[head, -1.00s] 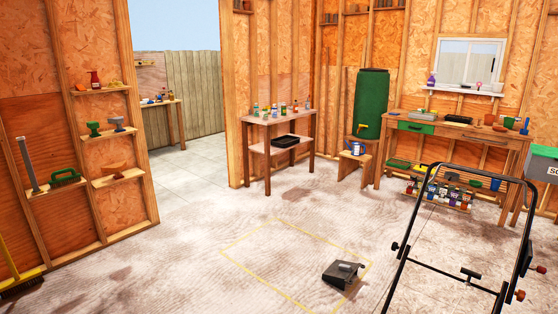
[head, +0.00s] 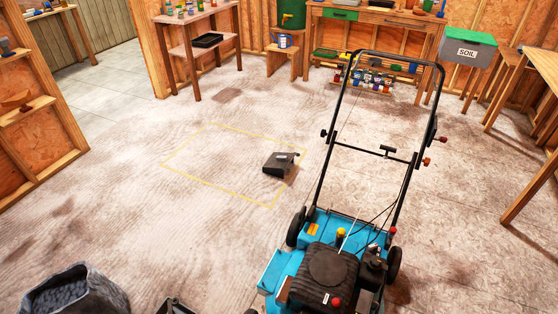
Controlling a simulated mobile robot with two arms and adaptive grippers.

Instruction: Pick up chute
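The chute is most likely the dark grey, boxy piece (head: 279,163) lying on the floor in the head view. It lies at the right side of a yellow outlined rectangle (head: 190,181), near its right corner. It is apart from the mower and nothing covers it. Neither of my grippers shows in the head view.
A blue lawn mower (head: 325,262) with a tall black handle stands right of and nearer than the chute. A dark grey bin (head: 72,292) with lumpy contents is at the lower left. Benches and a soil box (head: 468,47) line the back. Floor left of the rectangle is clear.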

